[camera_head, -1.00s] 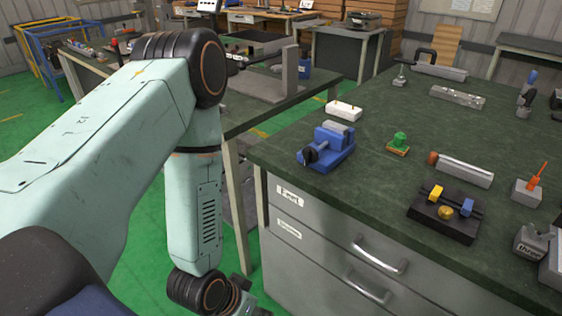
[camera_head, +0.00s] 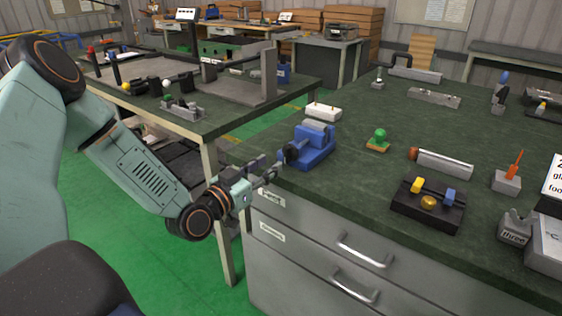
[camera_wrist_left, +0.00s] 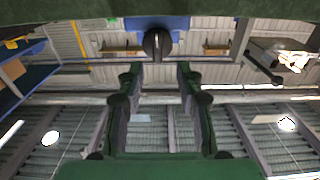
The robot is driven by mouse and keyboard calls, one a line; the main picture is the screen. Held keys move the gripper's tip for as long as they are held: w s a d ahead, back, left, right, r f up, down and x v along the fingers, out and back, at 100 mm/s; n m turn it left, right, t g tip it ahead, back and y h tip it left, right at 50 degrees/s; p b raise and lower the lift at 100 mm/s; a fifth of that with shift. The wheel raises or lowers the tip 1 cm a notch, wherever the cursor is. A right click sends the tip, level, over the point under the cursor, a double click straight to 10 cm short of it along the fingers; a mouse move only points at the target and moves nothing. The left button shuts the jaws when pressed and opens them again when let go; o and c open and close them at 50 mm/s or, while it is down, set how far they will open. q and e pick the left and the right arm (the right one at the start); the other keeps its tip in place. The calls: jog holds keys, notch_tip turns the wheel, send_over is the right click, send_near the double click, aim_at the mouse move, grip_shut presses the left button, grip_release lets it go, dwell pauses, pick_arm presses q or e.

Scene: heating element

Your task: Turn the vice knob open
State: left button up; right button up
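The blue vice (camera_head: 316,150) sits on the dark green bench top near its front left corner. Its black knob (camera_head: 289,153) faces my left gripper. My left gripper (camera_head: 268,169) is at the bench's left edge, a short way in front of the knob, fingers pointing at it. In the left wrist view both fingers (camera_wrist_left: 158,78) are apart with nothing between them. The knob (camera_wrist_left: 157,43) appears just beyond and between the fingertips, with the blue vice body (camera_wrist_left: 180,24) behind it. My right gripper is not in view.
Near the vice are a white block (camera_head: 323,112), a green knob piece (camera_head: 379,140), a grey bar with an orange end (camera_head: 444,163) and a black fixture (camera_head: 428,205). Drawer handles (camera_head: 364,251) stick out below. Another bench (camera_head: 215,120) stands behind the arm.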

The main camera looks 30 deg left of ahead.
aim_at(285, 155)
pick_arm(q)
jog(key=w, duration=0.2)
jog(key=w+d+b, duration=0.1)
jog(key=shift+w+f, duration=0.15)
jog(key=shift+w, duration=0.2)
jog(key=shift+w+a+b, duration=0.15)
jog(key=shift+w+b, duration=0.3)
jog(key=shift+w, duration=0.65)
jog(key=shift+s, duration=0.1)
jog(key=shift+c, duration=0.6)
grip_shut()
